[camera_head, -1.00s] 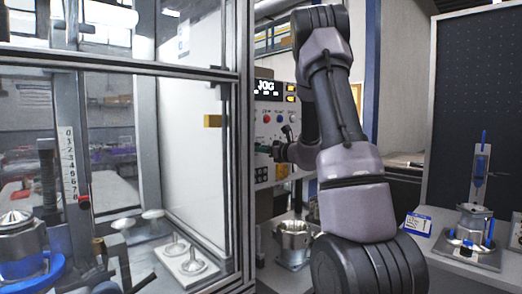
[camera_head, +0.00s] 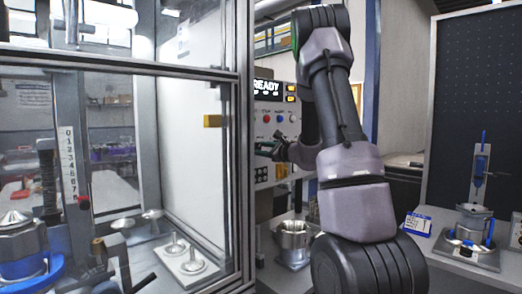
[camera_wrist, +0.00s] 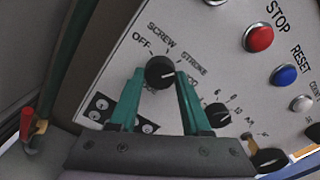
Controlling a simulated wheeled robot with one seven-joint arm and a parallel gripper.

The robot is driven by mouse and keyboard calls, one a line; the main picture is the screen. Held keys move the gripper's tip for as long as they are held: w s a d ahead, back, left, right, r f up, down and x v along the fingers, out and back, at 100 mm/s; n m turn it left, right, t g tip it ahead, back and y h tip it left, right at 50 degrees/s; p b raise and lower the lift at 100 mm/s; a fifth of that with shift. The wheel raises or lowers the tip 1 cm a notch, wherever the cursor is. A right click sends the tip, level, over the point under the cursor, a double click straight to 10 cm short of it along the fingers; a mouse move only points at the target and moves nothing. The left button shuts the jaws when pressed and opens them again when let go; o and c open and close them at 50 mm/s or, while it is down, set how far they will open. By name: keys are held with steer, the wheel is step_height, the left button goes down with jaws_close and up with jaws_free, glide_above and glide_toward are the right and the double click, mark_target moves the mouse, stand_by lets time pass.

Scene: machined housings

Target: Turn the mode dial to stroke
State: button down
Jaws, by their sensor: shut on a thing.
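The black mode dial (camera_wrist: 158,72) sits on the grey control panel (camera_wrist: 215,60) in the wrist view. The labels OFF, SCREW and STROKE are printed around it from left to right. Its small white mark points right, toward the STROKE side. My gripper (camera_wrist: 160,76) has its two teal fingers on either side of the dial, shut on it. In the head view, my gripper (camera_head: 268,148) is at the panel and my arm hides part of it; the dial cannot be made out there. The panel's display (camera_head: 267,88) reads READY.
A red STOP button (camera_wrist: 259,38), a blue RESET button (camera_wrist: 284,75) and a second black numbered knob (camera_wrist: 218,114) lie right of the dial. A metal housing (camera_head: 294,240) stands below the panel. A framed glass enclosure (camera_head: 243,150) is close on the left.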

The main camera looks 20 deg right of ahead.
steer(key=shift+n, duration=1)
steer(key=shift+c, duration=1.8)
jaws_free()
steer(key=v, duration=1)
steer(key=shift+s+d, duration=0.15)
steer(key=shift+s, duration=0.2)
